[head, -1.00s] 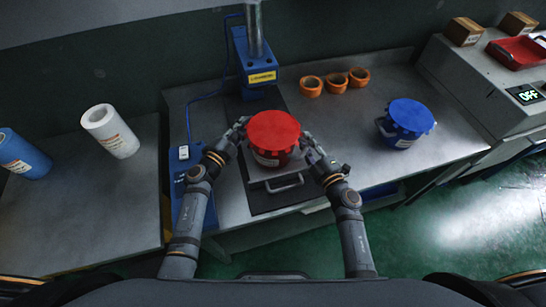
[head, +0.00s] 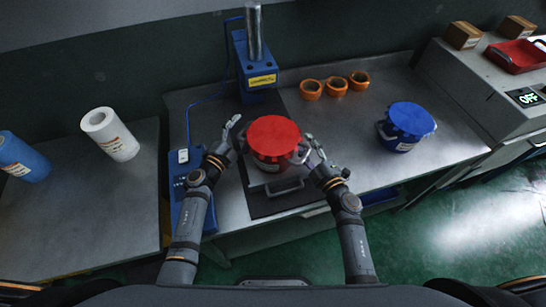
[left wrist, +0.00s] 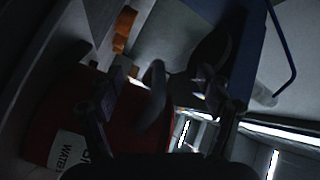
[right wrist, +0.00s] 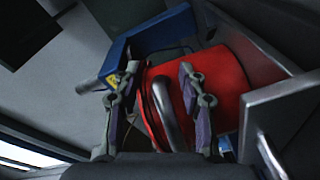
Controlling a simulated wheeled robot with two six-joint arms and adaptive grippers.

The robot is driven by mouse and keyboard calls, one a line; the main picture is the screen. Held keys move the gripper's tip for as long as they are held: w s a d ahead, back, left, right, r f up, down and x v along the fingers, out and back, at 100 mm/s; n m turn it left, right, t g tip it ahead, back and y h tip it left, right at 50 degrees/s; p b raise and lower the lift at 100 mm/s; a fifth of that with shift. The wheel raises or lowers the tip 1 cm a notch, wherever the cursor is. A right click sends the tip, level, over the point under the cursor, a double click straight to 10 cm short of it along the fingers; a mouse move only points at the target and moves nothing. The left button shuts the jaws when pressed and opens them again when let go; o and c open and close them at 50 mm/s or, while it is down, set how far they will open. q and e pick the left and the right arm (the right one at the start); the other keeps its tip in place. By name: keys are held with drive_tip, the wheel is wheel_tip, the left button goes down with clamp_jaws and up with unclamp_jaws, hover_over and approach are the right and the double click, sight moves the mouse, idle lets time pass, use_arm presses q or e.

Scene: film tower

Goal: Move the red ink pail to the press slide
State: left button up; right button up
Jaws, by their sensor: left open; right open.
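The red ink pail (head: 273,135) stands upright, apparently on the metal press slide (head: 285,190), whose front handle sticks out toward me. The pail hides most of the slide, so I cannot see its base contact. My left gripper (head: 238,130) is open at the pail's left side. In the left wrist view a side handle (left wrist: 155,95) of the pail lies between its spread fingers. My right gripper (head: 312,150) is open at the right side. In the right wrist view the other handle loop (right wrist: 168,110) lies between its fingers, with the red pail (right wrist: 225,75) behind.
The blue press (head: 258,75) stands behind the slide. A blue pail (head: 410,118) stands on the bench at right, with orange rings (head: 336,86) behind. A control box (head: 185,180) is left of the slide.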

use_arm(q)
drive_tip(key=w+a, duration=0.2)
drive_tip(key=a, duration=0.4)
drive_tip(key=shift+w+a, duration=0.15)
drive_tip(key=shift+w, duration=0.25)
use_arm(e)
drive_tip(key=o, duration=0.4)
drive_tip(key=shift+s+d, duration=0.1)
drive_tip(key=v, duration=1.1)
drive_tip(key=shift+s+d, duration=0.1)
drive_tip(key=shift+s, duration=0.25)
